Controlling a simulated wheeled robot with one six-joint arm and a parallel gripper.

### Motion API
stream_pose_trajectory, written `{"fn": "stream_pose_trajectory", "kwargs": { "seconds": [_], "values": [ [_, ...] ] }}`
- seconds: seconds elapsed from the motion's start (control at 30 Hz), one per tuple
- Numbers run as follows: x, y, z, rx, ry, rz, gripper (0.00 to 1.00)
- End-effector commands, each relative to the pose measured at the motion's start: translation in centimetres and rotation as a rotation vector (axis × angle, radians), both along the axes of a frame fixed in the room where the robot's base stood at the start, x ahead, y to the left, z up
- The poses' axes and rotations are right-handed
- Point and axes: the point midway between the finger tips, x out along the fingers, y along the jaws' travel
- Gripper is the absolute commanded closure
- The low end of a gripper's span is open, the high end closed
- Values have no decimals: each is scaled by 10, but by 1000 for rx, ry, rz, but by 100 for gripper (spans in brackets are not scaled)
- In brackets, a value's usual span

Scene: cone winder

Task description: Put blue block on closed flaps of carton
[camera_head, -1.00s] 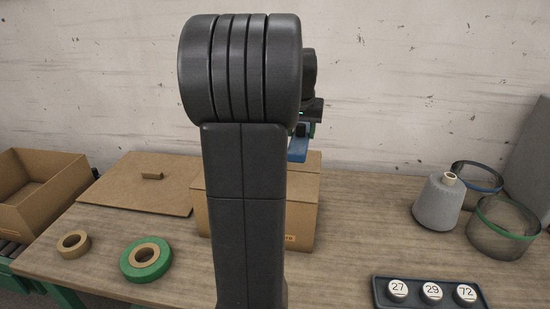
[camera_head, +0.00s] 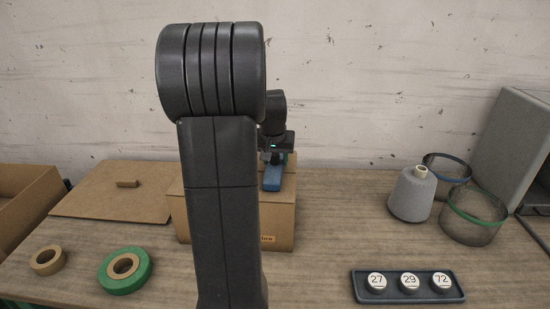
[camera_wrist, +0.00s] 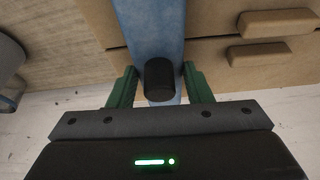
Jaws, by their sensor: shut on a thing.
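The blue block (camera_head: 272,178) is held between the jaws of my gripper (camera_head: 273,157), over the top of the brown carton (camera_head: 280,225). In the wrist view the blue block (camera_wrist: 152,25) runs away from between the green fingers of my gripper (camera_wrist: 160,88), with a short black cylinder over it. Below it the carton's closed flaps (camera_wrist: 215,40) meet at a seam, with two small brown bars on them. I cannot tell whether the block touches the flaps. My arm hides the carton's left middle in the head view.
A cardboard sheet (camera_head: 100,195) with a small brown piece lies left, near an open box (camera_head: 25,205). Tape rolls (camera_head: 125,272) lie at front left. A grey cone (camera_head: 411,195), mesh cylinders (camera_head: 474,218) and a numbered tray (camera_head: 408,296) stand right.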

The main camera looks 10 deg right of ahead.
Motion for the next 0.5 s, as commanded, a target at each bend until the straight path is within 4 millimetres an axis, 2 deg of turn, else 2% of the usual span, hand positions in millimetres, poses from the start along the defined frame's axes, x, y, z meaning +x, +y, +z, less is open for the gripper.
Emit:
{"fn": "stream_pose_trajectory", "kwargs": {
  "seconds": [0.07,0.1,0.17,0.2,0.5],
  "values": [
    [0,0,-3,-1,-2,0,98],
    [0,0,-2,0,0,0,47],
    [0,0,-2,0,0,0,35],
    [0,0,-2,0,0,0,33],
    [0,0,0,0,0,0,33]
  ]
}}
